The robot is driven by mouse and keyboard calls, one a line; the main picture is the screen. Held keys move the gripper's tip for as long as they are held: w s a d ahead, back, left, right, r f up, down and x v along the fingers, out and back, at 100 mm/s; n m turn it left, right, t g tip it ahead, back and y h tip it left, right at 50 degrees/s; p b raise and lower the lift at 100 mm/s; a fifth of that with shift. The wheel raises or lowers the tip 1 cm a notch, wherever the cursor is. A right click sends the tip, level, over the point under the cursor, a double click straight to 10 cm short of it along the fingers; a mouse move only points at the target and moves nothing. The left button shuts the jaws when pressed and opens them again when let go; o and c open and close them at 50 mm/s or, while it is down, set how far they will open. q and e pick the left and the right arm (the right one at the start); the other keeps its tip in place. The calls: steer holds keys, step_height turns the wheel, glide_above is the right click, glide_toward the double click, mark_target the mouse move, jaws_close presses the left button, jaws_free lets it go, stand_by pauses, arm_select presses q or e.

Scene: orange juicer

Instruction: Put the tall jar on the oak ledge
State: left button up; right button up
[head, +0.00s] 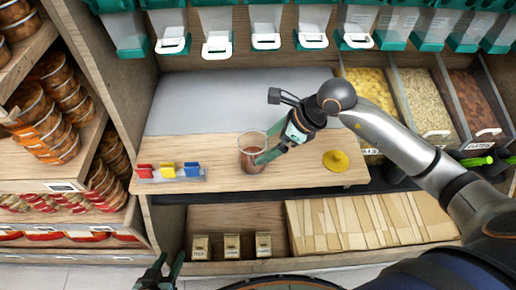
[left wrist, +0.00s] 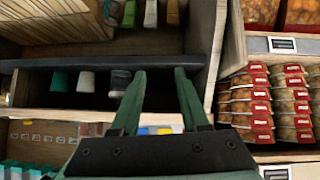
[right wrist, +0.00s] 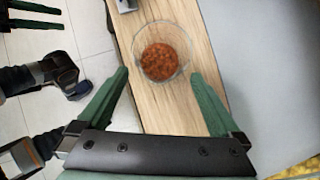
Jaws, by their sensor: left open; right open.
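The tall jar (head: 252,152) is a clear glass with red-brown contents. It stands upright on the light wooden ledge (head: 300,176), left of its middle. In the right wrist view the jar (right wrist: 161,52) stands on the wood, just beyond the space between my right fingertips (right wrist: 160,76). My right gripper (head: 267,154) is open at the jar's right side in the head view; whether a finger touches the glass I cannot tell. My left gripper (head: 160,270) is open and empty, low at the front; its fingers show in the left wrist view (left wrist: 160,72).
Red, yellow and blue clips (head: 168,171) lie left of the jar, and a yellow lid (head: 336,160) lies right. A grey surface (head: 225,100) is behind. Dispensers (head: 217,40) hang above. Grain bins (head: 425,100) stand at right, stacked tins (head: 50,130) at left.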

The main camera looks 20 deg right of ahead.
steer(key=shift+v, duration=2.15)
